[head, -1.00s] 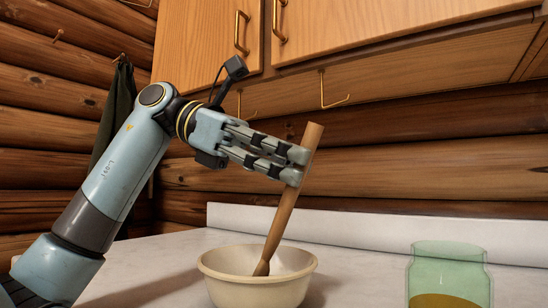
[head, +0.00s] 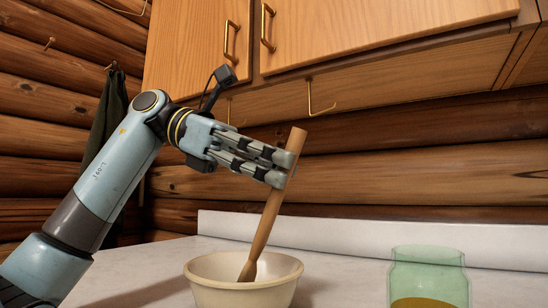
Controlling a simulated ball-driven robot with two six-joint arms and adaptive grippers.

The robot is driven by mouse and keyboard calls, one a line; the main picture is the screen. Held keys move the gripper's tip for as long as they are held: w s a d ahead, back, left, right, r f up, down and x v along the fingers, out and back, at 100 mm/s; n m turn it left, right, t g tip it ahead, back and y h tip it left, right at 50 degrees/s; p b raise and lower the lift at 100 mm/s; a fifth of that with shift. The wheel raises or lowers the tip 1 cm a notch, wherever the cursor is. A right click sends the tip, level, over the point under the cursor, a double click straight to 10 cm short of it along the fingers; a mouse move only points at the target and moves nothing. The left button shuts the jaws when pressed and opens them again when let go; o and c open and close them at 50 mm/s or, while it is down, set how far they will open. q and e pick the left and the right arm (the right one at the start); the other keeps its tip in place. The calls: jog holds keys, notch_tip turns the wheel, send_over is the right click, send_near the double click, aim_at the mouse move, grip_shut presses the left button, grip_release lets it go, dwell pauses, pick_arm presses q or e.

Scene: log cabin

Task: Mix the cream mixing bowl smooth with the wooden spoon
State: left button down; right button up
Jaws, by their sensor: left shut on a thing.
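The cream mixing bowl (head: 243,295) stands on the pale counter at the bottom middle of the head view. Its lower part is cut off by the picture edge. The wooden spoon (head: 264,225) leans up and to the right, with its lower end inside the bowl. My left gripper (head: 285,168) is shut on the spoon's handle near the top, well above the bowl rim. The bowl's contents are hidden behind the near rim. My right gripper is not in view.
A green glass jar (head: 428,277) with a yellowish-brown filling stands on the counter (head: 335,270) to the right of the bowl. Wooden cabinets (head: 380,35) with a hook (head: 320,100) below hang above. A dark cloth (head: 108,120) hangs on the log wall at left.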

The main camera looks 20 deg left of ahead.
pick_arm(q)
notch_tip(320, 180, up, 3)
jog(key=shift+f+p, duration=0.2)
jog(key=shift+p, duration=0.5)
jog(key=d+r+p, duration=0.1)
jog(key=r, duration=0.1)
jog(key=w+d+r+p, duration=0.1)
jog(key=p, duration=0.1)
jog(key=shift+d+r, duration=0.3)
jog(key=shift+r, duration=0.05)
jog(key=shift+s+d+r, duration=0.1)
jog(key=shift+s+r, duration=0.05)
jog(key=shift+r, duration=0.1)
jog(key=shift+p, duration=0.3)
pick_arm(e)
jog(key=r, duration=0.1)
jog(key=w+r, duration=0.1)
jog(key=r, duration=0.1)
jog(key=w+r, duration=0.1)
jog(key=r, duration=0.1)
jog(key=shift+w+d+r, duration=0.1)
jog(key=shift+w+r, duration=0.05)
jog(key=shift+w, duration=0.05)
